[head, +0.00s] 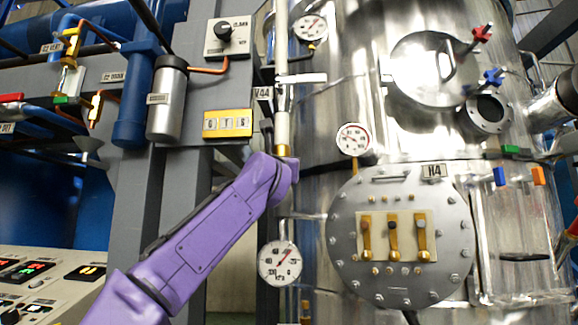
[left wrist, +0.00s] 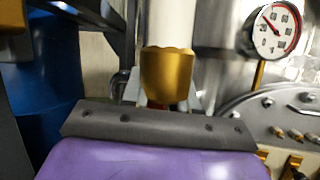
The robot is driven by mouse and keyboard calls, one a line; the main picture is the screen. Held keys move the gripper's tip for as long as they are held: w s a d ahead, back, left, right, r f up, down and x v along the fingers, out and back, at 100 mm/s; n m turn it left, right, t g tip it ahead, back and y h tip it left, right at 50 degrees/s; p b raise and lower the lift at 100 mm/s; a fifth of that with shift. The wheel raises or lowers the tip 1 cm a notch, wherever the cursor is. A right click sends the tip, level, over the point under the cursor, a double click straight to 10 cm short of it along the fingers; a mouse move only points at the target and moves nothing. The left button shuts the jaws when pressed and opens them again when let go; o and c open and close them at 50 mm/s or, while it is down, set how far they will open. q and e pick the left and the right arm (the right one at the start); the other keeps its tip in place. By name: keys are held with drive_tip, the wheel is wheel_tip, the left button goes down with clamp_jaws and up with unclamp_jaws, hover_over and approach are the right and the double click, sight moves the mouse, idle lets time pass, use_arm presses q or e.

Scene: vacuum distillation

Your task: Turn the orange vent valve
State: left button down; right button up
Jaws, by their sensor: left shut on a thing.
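A white upright pipe (head: 282,75) ends at the bottom in a gold collar (head: 282,151), beside a V44 label (head: 263,94). My left gripper (head: 284,162), on the purple arm, is right under this collar. In the left wrist view the gold collar (left wrist: 167,75) hangs just beyond my dark gripper body, between the pale fingertips. A small red-orange part, which I take as the orange vent valve (left wrist: 181,105), shows under the collar between the fingers. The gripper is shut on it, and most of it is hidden. My right gripper is not in view.
A steel vessel fills the right, with a bolted H4 flange (head: 345,275) and gauges (head: 354,139) close to my left gripper. A lower gauge (head: 280,263) sits below it. A grey cylinder (head: 166,100) and blue pipes stand left. A control panel (head: 60,268) is lower left.

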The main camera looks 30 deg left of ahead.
use_arm(q)
drive_tip(key=c, duration=1)
unclamp_jaws()
drive_tip(key=shift+w, duration=0.1)
drive_tip(key=shift+o, duration=0.2)
drive_tip(key=b+v, duration=0.8)
drive_tip(key=v, duration=0.2)
drive_tip(key=shift+s, duration=0.25)
drive_tip(key=shift+f, duration=0.15)
